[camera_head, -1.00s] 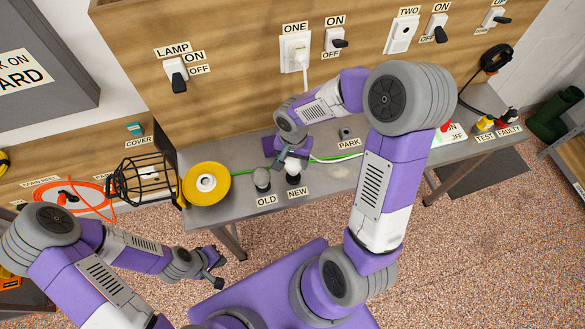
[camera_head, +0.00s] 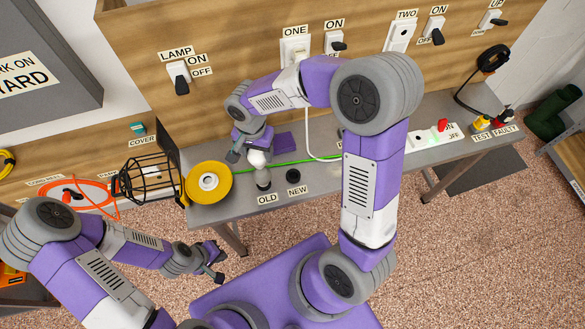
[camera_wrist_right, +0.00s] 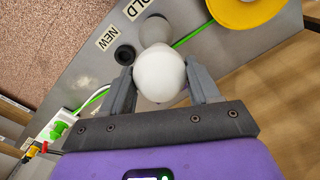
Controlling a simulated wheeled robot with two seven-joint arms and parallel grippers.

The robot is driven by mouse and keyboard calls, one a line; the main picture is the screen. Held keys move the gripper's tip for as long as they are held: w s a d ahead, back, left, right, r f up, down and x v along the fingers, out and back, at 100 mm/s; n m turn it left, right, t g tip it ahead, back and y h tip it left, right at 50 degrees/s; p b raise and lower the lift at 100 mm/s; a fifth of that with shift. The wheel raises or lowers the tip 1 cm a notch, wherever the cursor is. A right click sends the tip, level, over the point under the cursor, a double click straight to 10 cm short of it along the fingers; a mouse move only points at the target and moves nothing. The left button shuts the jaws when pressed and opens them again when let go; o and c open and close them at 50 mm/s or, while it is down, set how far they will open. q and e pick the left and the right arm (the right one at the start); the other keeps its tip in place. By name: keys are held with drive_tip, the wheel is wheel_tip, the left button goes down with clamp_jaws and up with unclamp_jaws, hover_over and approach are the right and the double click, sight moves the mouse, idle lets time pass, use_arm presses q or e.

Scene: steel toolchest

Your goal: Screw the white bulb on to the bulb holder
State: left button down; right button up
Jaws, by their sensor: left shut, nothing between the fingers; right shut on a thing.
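The white bulb (camera_head: 258,158) is in my right gripper (camera_head: 250,157), held above the bench beside the OLD spot. The right wrist view shows the same white bulb (camera_wrist_right: 160,72) between the two fingers (camera_wrist_right: 161,88), which are shut on it. A greyish bulb (camera_head: 263,182) sits at the OLD label, partly hidden behind the white bulb in the wrist view (camera_wrist_right: 153,30). The yellow disc (camera_head: 191,184) with a white round centre (camera_head: 208,181), apparently the bulb holder, is to the left of the right gripper. My left gripper (camera_head: 217,273) is shut and empty, low in front of the bench.
The dark round NEW socket (camera_head: 293,175) is empty. A black wire cage (camera_head: 148,181) stands left of the yellow disc. A green cable (camera_head: 290,162) runs along the bench. A LAMP switch (camera_head: 178,77) is on the wall panel. A white power strip (camera_head: 434,136) lies at right.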

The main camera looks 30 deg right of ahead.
drive_tip(key=w+a+r+p, duration=0.1)
drive_tip(key=w+a, duration=0.1)
drive_tip(key=a, duration=0.6)
drive_tip(key=w+a+r+p, duration=0.2)
drive_tip(key=w+a, duration=0.1)
drive_tip(key=a, duration=0.4)
drive_tip(key=shift+w+a+r+p, duration=0.3)
drive_tip(key=shift+a, duration=0.1)
drive_tip(key=shift+f, duration=0.1)
drive_tip(key=shift+f+b, duration=2.2)
drive_tip(key=shift+f, duration=0.6)
drive_tip(key=shift+f+b, duration=0.95)
drive_tip(key=shift+f, duration=0.25)
drive_tip(key=o, duration=0.9)
drive_tip(key=shift+c, duration=0.2)
drive_tip(key=shift+r, duration=0.1)
